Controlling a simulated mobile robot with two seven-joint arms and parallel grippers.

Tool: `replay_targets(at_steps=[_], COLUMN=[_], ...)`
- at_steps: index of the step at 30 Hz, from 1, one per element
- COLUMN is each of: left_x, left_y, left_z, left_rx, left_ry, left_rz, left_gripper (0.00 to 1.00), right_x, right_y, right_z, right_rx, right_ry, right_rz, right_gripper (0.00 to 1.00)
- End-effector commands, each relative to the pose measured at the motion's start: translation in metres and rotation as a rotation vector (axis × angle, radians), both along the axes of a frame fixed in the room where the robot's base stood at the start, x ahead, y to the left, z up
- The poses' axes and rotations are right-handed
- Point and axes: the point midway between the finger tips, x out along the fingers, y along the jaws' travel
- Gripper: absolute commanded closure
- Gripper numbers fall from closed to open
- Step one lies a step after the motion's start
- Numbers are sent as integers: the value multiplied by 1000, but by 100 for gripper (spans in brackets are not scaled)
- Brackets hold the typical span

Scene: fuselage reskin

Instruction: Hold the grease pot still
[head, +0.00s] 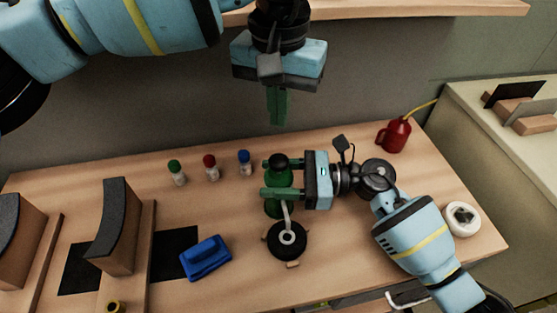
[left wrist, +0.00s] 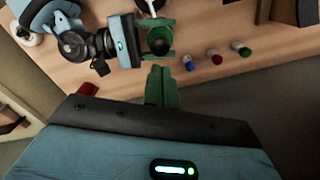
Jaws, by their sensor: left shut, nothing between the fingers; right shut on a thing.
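A green pot (head: 280,179) with a black top, likely the grease pot, stands upright near the middle of the bench. My right gripper (head: 268,177) reaches in from the right, its green fingers shut on the pot's two sides. The left wrist view also shows the pot's black top (left wrist: 160,46) between those fingers. My left gripper (head: 277,119) is shut and empty, pointing down in the air above and behind the pot. Its closed green fingertips (left wrist: 160,72) show in the left wrist view, apart from the pot.
A round black item with a pale centre (head: 288,240) lies just in front of the pot. Green-, red- and blue-capped bottles (head: 211,168) stand to its left. A blue block (head: 205,258), curved dark-faced stands (head: 112,228), a red oil can (head: 394,135) and a white roll (head: 463,220) are around.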

Motion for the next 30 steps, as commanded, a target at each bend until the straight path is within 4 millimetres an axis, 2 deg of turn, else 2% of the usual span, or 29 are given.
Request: replay_targets(at_steps=[5, 18, 30], left_x=[0, 0, 0], left_y=[1, 0, 0], left_z=[-10, -56, -66], left_rx=[2, 0, 1], left_ry=[2, 2, 0], left_rz=[0, -1, -1], left_gripper=[100, 100, 100], right_x=[0, 0, 0], right_y=[0, 0, 0], right_z=[0, 0, 0], right_rx=[-1, -1, -1], right_ry=[0, 0, 0], right_rz=[0, 0, 0], right_gripper=[89, 89, 89])
